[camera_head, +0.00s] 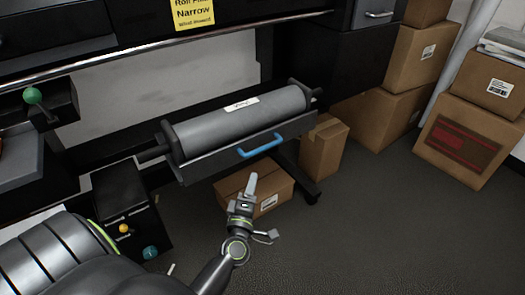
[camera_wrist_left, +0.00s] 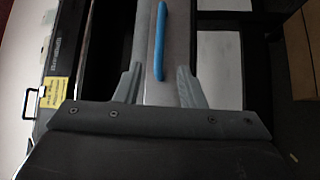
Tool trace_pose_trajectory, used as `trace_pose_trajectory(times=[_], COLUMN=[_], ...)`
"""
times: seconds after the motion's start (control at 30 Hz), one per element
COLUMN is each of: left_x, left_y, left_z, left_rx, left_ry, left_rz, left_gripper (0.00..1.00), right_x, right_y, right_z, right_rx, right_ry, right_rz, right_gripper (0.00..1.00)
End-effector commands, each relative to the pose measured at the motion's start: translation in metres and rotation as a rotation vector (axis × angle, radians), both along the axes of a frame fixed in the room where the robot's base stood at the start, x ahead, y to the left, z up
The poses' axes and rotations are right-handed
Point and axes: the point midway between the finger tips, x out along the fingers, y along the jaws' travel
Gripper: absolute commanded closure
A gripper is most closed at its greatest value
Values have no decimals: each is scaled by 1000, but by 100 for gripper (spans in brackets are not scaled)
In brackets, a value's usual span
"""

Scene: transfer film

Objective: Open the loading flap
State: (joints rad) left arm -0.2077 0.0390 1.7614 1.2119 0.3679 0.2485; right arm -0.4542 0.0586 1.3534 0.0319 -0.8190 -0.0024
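The loading flap (camera_head: 222,160) is a long dark grey panel below a big grey roller, with a bright blue bar handle (camera_head: 260,147) on its front. The flap looks shut, though its exact angle is hard to judge. My left gripper (camera_head: 252,182) is in front of and just below the handle, apart from it in the head view. In the left wrist view the fingers (camera_wrist_left: 160,72) are spread and empty. The blue handle (camera_wrist_left: 160,38) lines up between them, mostly beyond the tips; depth is hard to judge. My right gripper is in neither view.
The grey roller (camera_head: 240,115) with a white label lies above the flap. Cardboard boxes stand under it (camera_head: 265,193) and at its right (camera_head: 322,150). A black box with knobs (camera_head: 125,205) is at the left.

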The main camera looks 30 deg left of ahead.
Motion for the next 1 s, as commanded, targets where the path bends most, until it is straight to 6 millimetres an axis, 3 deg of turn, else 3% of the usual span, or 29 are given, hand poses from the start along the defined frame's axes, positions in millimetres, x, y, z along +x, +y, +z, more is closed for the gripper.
trace_pose_trajectory(times=[0.2,0.5,0.7,1.0], left_x=[43,96,114,117], left_y=[18,39,46,48], left_z=[9,14,16,16], left_rx=[4,3,1,1], left_ry=[-2,-1,-1,1], left_rz=[0,0,0,0], left_gripper=[64,64,64,64], right_x=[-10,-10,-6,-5], right_y=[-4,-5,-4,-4], right_z=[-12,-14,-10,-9], right_rx=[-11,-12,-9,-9], right_ry=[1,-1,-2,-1], right_rz=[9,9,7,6], right_gripper=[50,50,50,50])
